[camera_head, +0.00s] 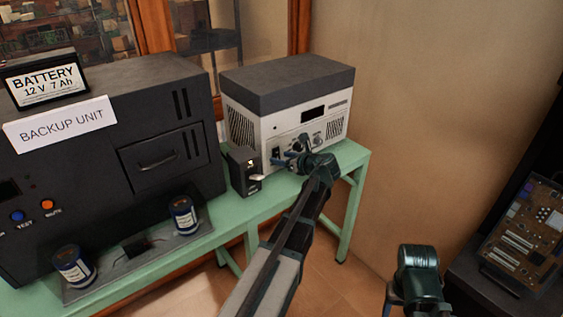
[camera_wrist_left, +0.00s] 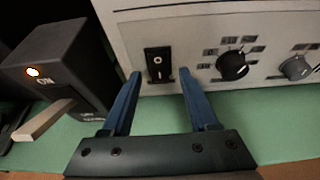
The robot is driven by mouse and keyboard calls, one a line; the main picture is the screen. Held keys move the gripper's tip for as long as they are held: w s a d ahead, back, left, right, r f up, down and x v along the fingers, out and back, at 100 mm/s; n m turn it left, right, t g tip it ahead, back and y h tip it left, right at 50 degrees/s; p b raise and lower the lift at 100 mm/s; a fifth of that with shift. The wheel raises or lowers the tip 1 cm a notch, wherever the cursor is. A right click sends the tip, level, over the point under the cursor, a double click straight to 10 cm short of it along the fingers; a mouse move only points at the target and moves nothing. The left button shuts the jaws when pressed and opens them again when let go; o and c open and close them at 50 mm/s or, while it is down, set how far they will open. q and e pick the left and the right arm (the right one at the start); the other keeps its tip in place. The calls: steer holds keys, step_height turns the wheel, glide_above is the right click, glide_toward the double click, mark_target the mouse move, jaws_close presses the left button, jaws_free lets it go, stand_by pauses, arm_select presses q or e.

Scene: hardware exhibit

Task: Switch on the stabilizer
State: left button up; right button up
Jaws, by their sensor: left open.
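A white unit with a dark grey top (camera_head: 290,90), apparently the stabilizer, stands on the green table; no name on it is legible. Its front has a black rocker switch (camera_wrist_left: 158,64), a black knob (camera_wrist_left: 232,66) and a grey knob (camera_wrist_left: 296,68). My left gripper (camera_head: 287,160) is at the lower front of this unit. In the left wrist view my left gripper (camera_wrist_left: 160,74) is open and empty, its blue fingers either side of and below the rocker switch. Whether the fingertips touch the panel cannot be told.
A small black box (camera_head: 241,172) with a lit orange lamp and a pale lever (camera_wrist_left: 45,120) stands just left of the gripper. A large dark backup unit (camera_head: 150,90) fills the left of the green table (camera_head: 355,170). A circuit board (camera_head: 525,235) is at far right.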

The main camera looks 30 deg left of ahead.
arm_select(q)
steer(key=shift+w+a+f, duration=0.1)
steer(key=shift+a, duration=0.2)
steer(key=shift+c, duration=0.2)
jaws_close()
steer(key=shift+f+b, duration=0.15)
steer(key=shift+b, duration=0.15)
steer(key=f+t+y+b, duration=0.1)
steer(key=y+b, duration=0.1)
steer(key=b, duration=0.4)
steer(key=shift+f+y, duration=0.1)
steer(key=shift+y, duration=0.2)
steer(key=shift+r+y+b, duration=0.2)
steer(key=shift+y+b, duration=0.2)
steer(key=shift+b, duration=0.35)
